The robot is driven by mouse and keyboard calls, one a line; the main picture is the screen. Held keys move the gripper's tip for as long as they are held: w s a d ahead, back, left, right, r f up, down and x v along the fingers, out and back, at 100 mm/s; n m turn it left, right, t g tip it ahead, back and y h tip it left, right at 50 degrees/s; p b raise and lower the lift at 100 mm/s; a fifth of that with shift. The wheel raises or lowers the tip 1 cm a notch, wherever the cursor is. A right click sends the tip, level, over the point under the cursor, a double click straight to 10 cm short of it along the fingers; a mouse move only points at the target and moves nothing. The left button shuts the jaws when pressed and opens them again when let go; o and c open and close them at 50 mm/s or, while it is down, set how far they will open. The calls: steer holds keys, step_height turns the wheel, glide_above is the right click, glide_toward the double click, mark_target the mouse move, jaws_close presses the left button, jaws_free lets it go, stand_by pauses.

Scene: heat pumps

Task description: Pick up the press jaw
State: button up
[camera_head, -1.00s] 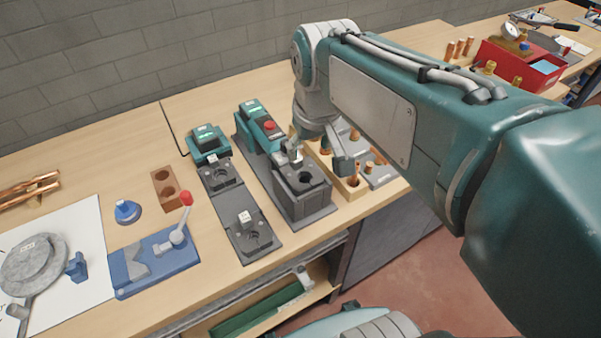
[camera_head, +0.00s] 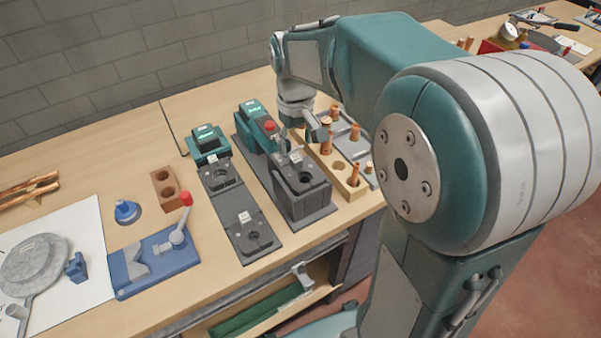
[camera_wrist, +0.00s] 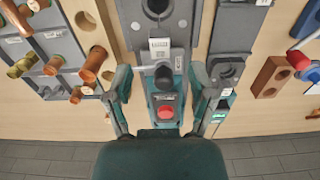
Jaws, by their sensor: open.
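A teal press tool with a red button (camera_head: 258,125) lies in a dark grey stand on the bench. It also shows in the wrist view (camera_wrist: 167,113). At its front is a grey part with a white tag (camera_wrist: 159,52), which may be the press jaw; I cannot tell its outline clearly. Beyond it is a dark block with a round hole (camera_head: 303,187). My gripper (camera_head: 301,137) is over the front of the tool. In the wrist view my gripper (camera_wrist: 162,82) is open, one finger on each side of the tool, with nothing visibly held.
Grey plates with round recesses (camera_head: 240,215) and a second teal device (camera_head: 207,142) stand left of the tool. A wooden rack with copper fittings (camera_head: 345,178) stands close on the right. A blue clamp with a red-knobbed lever (camera_head: 155,262) is farther left.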

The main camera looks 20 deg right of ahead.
mark_target(296, 158)
step_height(296, 158, down, 5)
steer(key=shift+f, duration=0.2)
jaws_close()
